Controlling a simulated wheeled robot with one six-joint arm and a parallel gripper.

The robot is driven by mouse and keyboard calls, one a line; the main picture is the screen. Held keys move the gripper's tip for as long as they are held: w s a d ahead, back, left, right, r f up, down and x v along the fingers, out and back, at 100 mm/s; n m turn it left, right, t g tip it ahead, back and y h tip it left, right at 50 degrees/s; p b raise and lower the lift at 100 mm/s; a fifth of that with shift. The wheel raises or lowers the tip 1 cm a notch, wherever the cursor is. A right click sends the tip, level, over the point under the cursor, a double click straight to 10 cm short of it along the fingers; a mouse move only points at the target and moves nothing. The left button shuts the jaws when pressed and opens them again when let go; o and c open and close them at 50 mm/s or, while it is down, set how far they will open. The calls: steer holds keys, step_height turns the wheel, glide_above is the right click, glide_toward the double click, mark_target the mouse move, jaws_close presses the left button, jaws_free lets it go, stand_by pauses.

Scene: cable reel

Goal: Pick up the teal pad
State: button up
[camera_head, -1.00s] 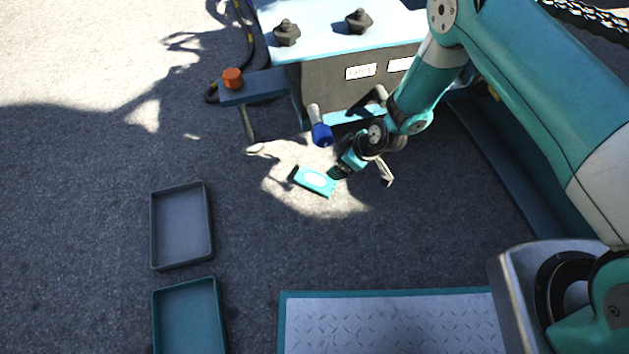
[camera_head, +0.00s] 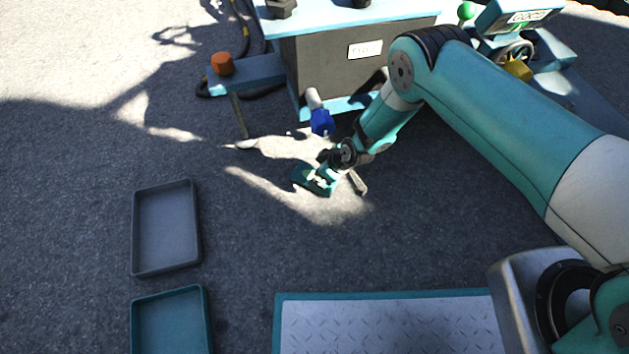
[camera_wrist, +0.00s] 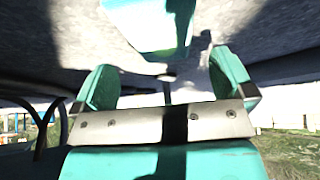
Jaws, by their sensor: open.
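In the wrist view the pad (camera_wrist: 150,28) shows at the top edge, cut off by the frame. There my gripper (camera_wrist: 165,80) has its two teal fingers spread wide, one on each side, with nothing held between them. The pad appears beyond the fingertips; I cannot tell whether they touch it.
A blue-ended roller (camera_head: 320,119) is close behind the pad, by the cabinet (camera_head: 330,70). A grey tray (camera_head: 166,228) and a teal tray (camera_head: 172,322) stand at the left. A ridged metal plate (camera_head: 390,325) lies at the front.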

mark_target(303, 172)
steer(key=b+x, duration=0.1)
steer(key=x, duration=0.1)
steer(key=b+x, duration=0.2)
steer(key=shift+s+d+f, duration=0.15)
steer(key=shift+s, duration=0.05)
steer(key=shift+w+a+f+b, duration=0.2)
steer(key=shift+a+f+b, duration=0.1)
steer(key=shift+b, duration=0.2)
steer(key=shift+r, duration=0.1)
steer(key=c, duration=1)
steer(key=shift+r, duration=0.15)
